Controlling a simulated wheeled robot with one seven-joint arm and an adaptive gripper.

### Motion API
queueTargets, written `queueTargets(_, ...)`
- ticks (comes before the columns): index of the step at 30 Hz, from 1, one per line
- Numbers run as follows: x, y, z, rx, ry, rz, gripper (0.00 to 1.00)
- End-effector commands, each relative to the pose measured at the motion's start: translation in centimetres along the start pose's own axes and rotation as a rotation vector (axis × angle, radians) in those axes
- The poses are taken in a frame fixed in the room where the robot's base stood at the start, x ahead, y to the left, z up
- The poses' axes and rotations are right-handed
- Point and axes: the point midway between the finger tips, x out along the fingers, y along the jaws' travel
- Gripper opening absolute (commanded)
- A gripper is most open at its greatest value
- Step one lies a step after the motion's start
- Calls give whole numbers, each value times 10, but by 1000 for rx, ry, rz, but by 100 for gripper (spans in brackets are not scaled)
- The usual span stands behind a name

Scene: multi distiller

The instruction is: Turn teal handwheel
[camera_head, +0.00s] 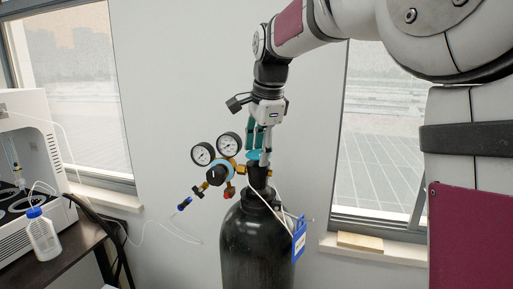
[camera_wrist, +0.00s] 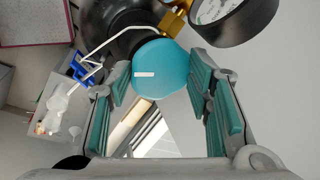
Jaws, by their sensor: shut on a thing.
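The teal handwheel (camera_head: 254,155) sits on top of the black gas cylinder (camera_head: 256,245), beside the regulator. In the wrist view the handwheel (camera_wrist: 165,85) is a round teal disc with a short white mark on its left part. My gripper (camera_head: 260,153) points down over the cylinder top, with its fingers around the handwheel. In the wrist view my gripper (camera_wrist: 160,70) has one teal-padded finger on each side of the wheel. It is shut on the handwheel. The finger contact at the rim is partly hidden in the head view.
The regulator has two gauges (camera_head: 216,147) and a brass body close to the left of my gripper. A blue tag (camera_head: 298,240) hangs at the cylinder's right. A white machine (camera_head: 30,140) and a bottle (camera_head: 42,234) stand on a dark table at the left.

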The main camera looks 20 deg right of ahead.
Motion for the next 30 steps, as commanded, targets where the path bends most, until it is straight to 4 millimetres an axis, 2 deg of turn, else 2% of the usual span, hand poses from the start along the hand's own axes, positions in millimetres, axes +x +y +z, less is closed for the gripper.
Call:
queueTargets(15, 1, -2, 0, -27, -8, -6, 18)
queueTargets(16, 1, -2, 0, -27, -8, -6, 48)
queueTargets(18, 1, -2, 0, -27, -8, -6, 64)
queueTargets(19, 1, -2, 0, -27, -8, -5, 68)
queueTargets(30, -3, -1, 0, -27, -9, -3, 68)
